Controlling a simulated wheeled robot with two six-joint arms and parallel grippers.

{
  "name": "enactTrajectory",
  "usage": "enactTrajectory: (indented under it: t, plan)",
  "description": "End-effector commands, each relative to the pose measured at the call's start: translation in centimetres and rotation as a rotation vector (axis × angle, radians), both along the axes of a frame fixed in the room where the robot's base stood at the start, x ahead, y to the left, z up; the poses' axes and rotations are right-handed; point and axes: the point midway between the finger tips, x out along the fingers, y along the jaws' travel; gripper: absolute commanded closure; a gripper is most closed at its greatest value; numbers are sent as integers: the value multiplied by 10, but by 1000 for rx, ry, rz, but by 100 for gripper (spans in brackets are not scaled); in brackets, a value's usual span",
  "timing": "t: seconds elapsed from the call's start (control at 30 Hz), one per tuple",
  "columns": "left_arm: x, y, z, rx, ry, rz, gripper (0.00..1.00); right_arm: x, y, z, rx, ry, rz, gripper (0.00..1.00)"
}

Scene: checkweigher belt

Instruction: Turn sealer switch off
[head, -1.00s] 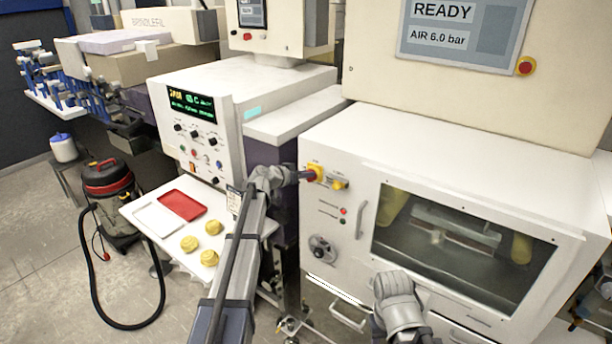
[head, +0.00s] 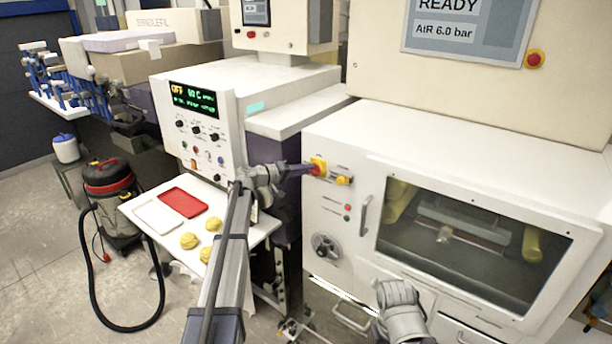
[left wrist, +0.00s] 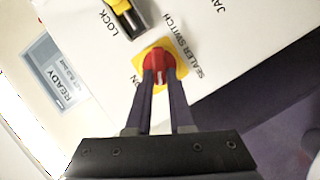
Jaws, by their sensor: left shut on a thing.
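The sealer switch (left wrist: 158,60) is a red rotary knob on a yellow plate, labelled "SEALER SWITCH", with "ON" partly hidden by a finger in the left wrist view. In the head view the switch (head: 319,165) is at the upper left of the white cabinet front. My left gripper (left wrist: 160,78) is shut on the red knob, one dark finger on each side; in the head view it reaches in from the left. A white mark shows on the knob between the fingers. My right arm's grey wrist shows at lower right; its fingers are not visible.
A yellow lock (head: 344,180) sits beside the switch. Left of it stands a control panel (head: 200,130) whose display reads "OFF" with a temperature. A white table (head: 150,205) holds a red tray (head: 187,202) and yellow round pieces (head: 190,241). A cabinet handle (head: 365,215) is close by.

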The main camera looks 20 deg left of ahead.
Motion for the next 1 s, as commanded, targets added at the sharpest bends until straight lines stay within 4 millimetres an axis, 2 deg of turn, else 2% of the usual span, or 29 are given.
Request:
enactTrajectory:
  t: [0.03, 0.4, 0.7, 1.0]
  plan:
    - [0, 1, -7, -37, 17, -3, 100, 0, 0, -10, 0, 0, 1, 50]
    - [0, 2, -11, -305, 115, -3, 100, 0, 0, -37, 0, 0, 1, 50]
    - [0, 2, -12, -426, 159, -2, 100, 0, 0, -48, 0, 0, 0, 50]
    - [0, 2, -11, -462, 174, -1, 100, 0, 0, -50, 0, 0, 0, 50]
